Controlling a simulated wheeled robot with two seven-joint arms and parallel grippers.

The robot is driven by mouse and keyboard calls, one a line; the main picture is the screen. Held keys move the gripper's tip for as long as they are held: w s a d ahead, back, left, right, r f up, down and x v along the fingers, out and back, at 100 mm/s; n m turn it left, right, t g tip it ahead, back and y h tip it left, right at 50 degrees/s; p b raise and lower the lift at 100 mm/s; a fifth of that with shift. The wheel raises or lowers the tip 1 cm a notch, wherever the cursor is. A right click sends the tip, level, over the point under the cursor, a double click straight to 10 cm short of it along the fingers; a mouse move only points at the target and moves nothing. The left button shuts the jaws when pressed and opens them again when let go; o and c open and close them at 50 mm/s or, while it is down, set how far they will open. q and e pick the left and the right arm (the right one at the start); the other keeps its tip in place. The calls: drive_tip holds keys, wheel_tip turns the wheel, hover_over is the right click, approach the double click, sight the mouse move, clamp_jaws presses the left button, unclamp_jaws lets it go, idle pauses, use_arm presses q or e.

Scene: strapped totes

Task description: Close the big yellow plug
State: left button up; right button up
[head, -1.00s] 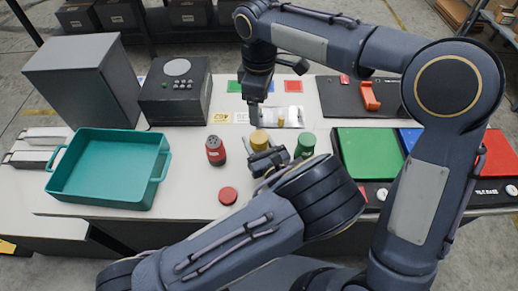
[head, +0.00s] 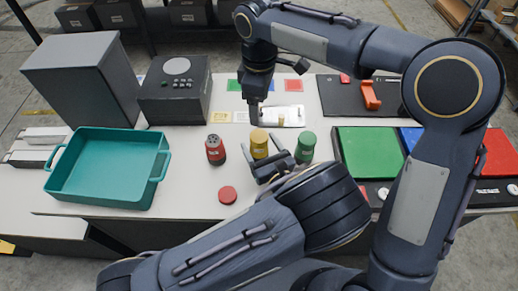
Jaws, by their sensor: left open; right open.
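The big yellow plug (head: 259,146) stands upright on the table, between a red plug (head: 215,150) and a green plug (head: 305,147). My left gripper (head: 268,166) is open and low, just in front of the yellow plug, nearer to me. Its fingers overlap the plug's lower part in the picture; I cannot tell whether they touch it. My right gripper (head: 253,118) points down behind and above the yellow plug. It appears empty, and its jaws are seen edge-on. A round red cap (head: 227,195) lies flat on the table in front.
A teal tote (head: 165,165) stands at left, with a dark box (head: 176,100) behind it. A light plate (head: 284,116) with a small yellow piece lies behind the plugs. Green (head: 370,155) and red panels are at right. Table around the red cap is clear.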

use_arm(q)
drive_tip(key=b+v, duration=0.1)
drive_tip(key=v, duration=0.4)
drive_tip(key=shift+s, duration=0.25)
